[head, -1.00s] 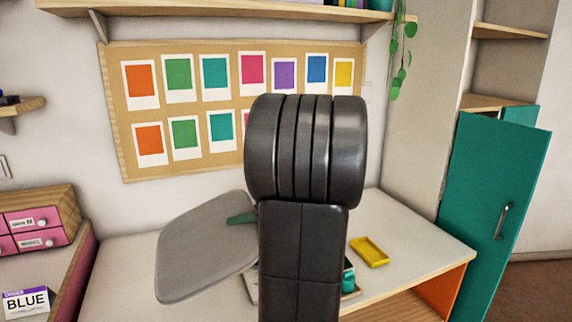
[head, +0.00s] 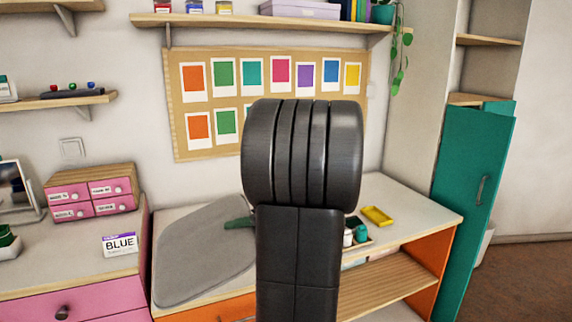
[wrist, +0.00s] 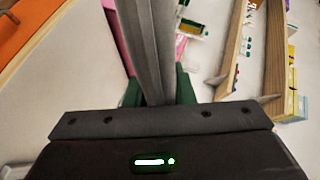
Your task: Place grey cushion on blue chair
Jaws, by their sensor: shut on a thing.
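The grey cushion (head: 200,255) is a flat, rounded pad. In the head view it is tilted, left of my arm and in front of the desk. In the wrist view the cushion (wrist: 147,45) shows edge-on as a thin grey slab. My gripper (head: 240,222) has green fingers and is shut on the cushion's edge. The fingers also show on both sides of the cushion in the wrist view (wrist: 158,92). My dark arm hides part of the scene in the head view. No blue chair is in view.
A pink drawer unit (head: 60,280) with a BLUE card (head: 120,244) stands at left. A teal cabinet door (head: 475,190) stands open at right, with brown floor beside it.

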